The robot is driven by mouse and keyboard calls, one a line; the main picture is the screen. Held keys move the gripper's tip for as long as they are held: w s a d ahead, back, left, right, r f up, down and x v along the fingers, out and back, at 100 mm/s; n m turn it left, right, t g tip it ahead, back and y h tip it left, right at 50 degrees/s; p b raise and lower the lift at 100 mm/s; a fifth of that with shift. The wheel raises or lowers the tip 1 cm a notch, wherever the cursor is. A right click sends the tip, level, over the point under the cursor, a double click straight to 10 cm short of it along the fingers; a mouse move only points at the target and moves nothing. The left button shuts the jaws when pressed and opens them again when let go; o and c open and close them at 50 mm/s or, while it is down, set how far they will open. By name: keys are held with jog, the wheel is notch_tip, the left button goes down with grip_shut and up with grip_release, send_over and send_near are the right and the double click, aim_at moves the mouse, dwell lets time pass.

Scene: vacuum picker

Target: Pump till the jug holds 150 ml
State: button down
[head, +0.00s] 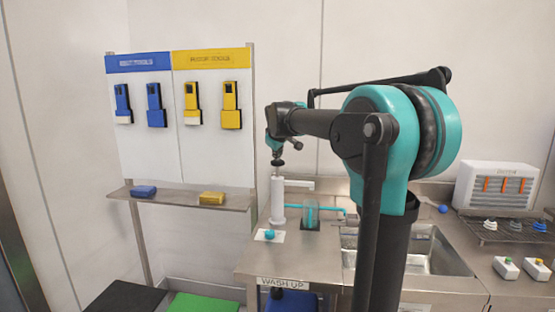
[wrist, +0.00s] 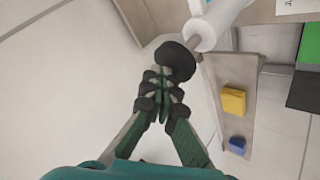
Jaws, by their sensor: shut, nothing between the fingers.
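The pump is a white upright cylinder (head: 277,202) on the steel counter, with a black knob (head: 278,162) on a thin rod at its top. In the wrist view, the black knob (wrist: 175,60) and white pump body (wrist: 212,30) lie just beyond my fingertips. My gripper (head: 276,148) points down over the knob; its fingers (wrist: 168,82) are closed together with nothing between them. The tips are at the knob's top; I cannot tell whether they touch. The jug (head: 311,216) stands right of the pump at a teal pipe (head: 296,206). Its teal contents show, but no readable level.
A teal piece (head: 269,235) lies on a white card in front of the pump. The sink (head: 412,250) is to the right. A tool board (head: 180,150) and a shelf (head: 180,199) with blue and yellow blocks stand left. My arm hides part of the counter.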

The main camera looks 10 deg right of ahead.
jog(key=shift+f, duration=1.25)
dwell(1.0)
jog(key=shift+r, duration=2.55)
jog(key=shift+r, duration=0.1)
jog(key=shift+r, duration=2.4)
jog(key=shift+r, duration=0.1)
notch_tip(320, 180, up, 4)
jog(key=shift+f, duration=0.2)
jog(key=shift+f, duration=0.1)
